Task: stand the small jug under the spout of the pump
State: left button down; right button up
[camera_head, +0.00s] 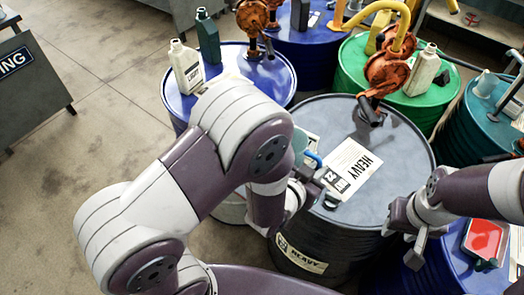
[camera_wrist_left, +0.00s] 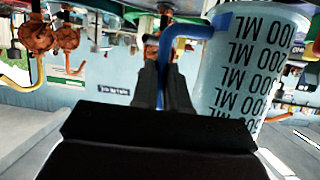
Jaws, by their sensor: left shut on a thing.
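The small jug is a pale translucent measuring jug (camera_wrist_left: 250,70) with "ML" marks and a blue handle (camera_wrist_left: 185,32). In the head view only a piece of the jug (camera_head: 299,141) and its handle (camera_head: 313,158) show past my left arm. My left gripper (camera_head: 318,178) is shut on the handle, at the left part of the grey "HEAVY" drum (camera_head: 310,120). I cannot tell whether the jug touches the drum top. The orange pump (camera_head: 386,72) stands at the drum's back, its dark spout (camera_head: 370,112) right of the jug. My right gripper (camera_head: 408,240) is at the drum's right edge; its jaws are unclear.
A "HEAVY" card (camera_head: 352,165) lies on the drum top. A blue drum (camera_head: 240,62) with a white bottle (camera_head: 187,66) stands at the left, a green drum (camera_head: 350,67) behind. A red tray (camera_head: 484,240) is at the right. Floor is free at the left.

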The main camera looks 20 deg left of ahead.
pick_arm(q)
jog(key=w+a+f, duration=0.2)
jog(key=a, duration=0.1)
jog(key=w+a+f+p, duration=0.1)
jog(key=w+a+f, duration=0.1)
jog(key=w+a, duration=0.1)
jog(key=w+a+f+p, duration=0.1)
jog(key=w+a+f, duration=0.1)
jog(key=a+f, duration=0.1)
jog(key=shift+w+f, duration=0.1)
jog(key=shift+w, duration=0.3)
notch_tip(320, 180, down, 4)
jog(key=shift+d+r+p, duration=0.15)
jog(key=shift+p, duration=0.3)
jog(key=shift+f, duration=0.3)
jog(key=shift+w, duration=0.1)
jog(key=shift+f, duration=0.1)
jog(key=c, duration=1.6)
grip_release()
jog(key=shift+f, duration=0.1)
jog(key=o, duration=0.5)
jog(key=shift+c, duration=0.2)
